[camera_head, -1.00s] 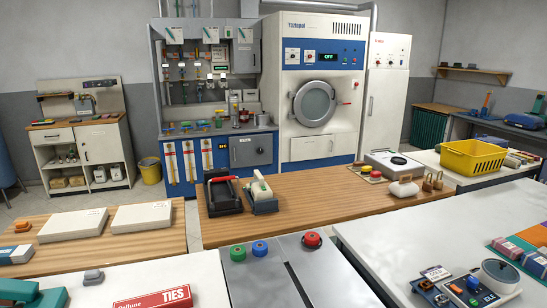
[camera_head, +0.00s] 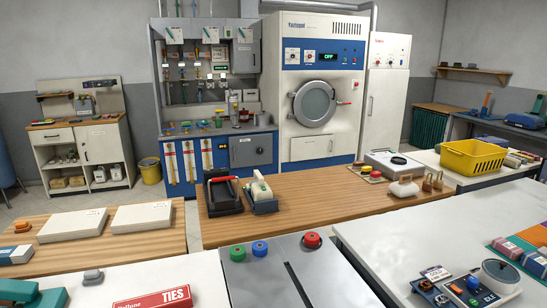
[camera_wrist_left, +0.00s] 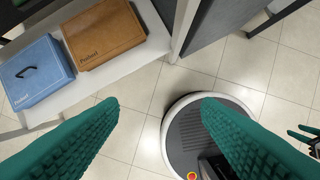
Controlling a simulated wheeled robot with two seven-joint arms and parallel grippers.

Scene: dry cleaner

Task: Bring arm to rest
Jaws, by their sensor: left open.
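My left gripper (camera_wrist_left: 156,108) shows in the left wrist view. Its two green ribbed fingers are wide apart, and nothing is between them. It points down over a pale tiled floor (camera_wrist_left: 140,85). The round grey and white base below it is mine. Neither gripper shows in the head view.
In the wrist view, a light shelf (camera_wrist_left: 128,62) at the upper left holds a blue case (camera_wrist_left: 38,72) and a brown case (camera_wrist_left: 103,35). In the head view, a wooden counter (camera_head: 320,205), a grey-topped unit (camera_head: 262,285) and a white table (camera_head: 430,230) stand in front.

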